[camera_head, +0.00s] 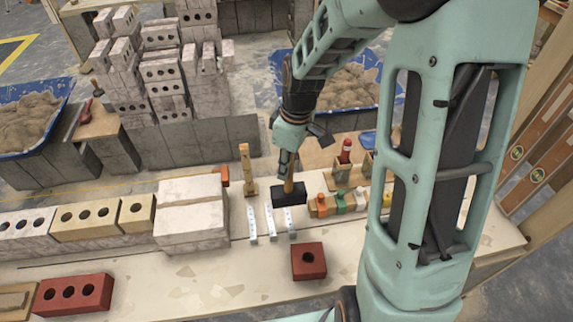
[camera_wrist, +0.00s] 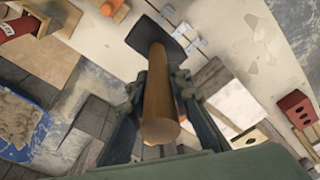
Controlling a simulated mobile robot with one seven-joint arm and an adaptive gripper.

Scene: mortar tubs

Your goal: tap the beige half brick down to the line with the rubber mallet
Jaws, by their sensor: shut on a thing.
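The beige half brick (camera_head: 137,213) has one hole and sits at the right end of a row of bricks on the bench, beside stacked white blocks. Whether its top is level with its neighbour is hard to tell, and I cannot make out the line. My gripper (camera_head: 289,166) is shut on the wooden handle of the rubber mallet (camera_head: 288,194), whose black head hangs over the bench to the right of the white blocks. In the wrist view the mallet's handle (camera_wrist: 157,95) runs between the fingers (camera_wrist: 158,92), with the dark head beyond.
White blocks (camera_head: 190,217) stand between the half brick and the mallet. Small metal strips (camera_head: 270,222), a wooden post (camera_head: 248,170) and a row of coloured pieces (camera_head: 340,202) are near the mallet. A red half brick (camera_head: 308,261) lies in front. The bench front middle is clear.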

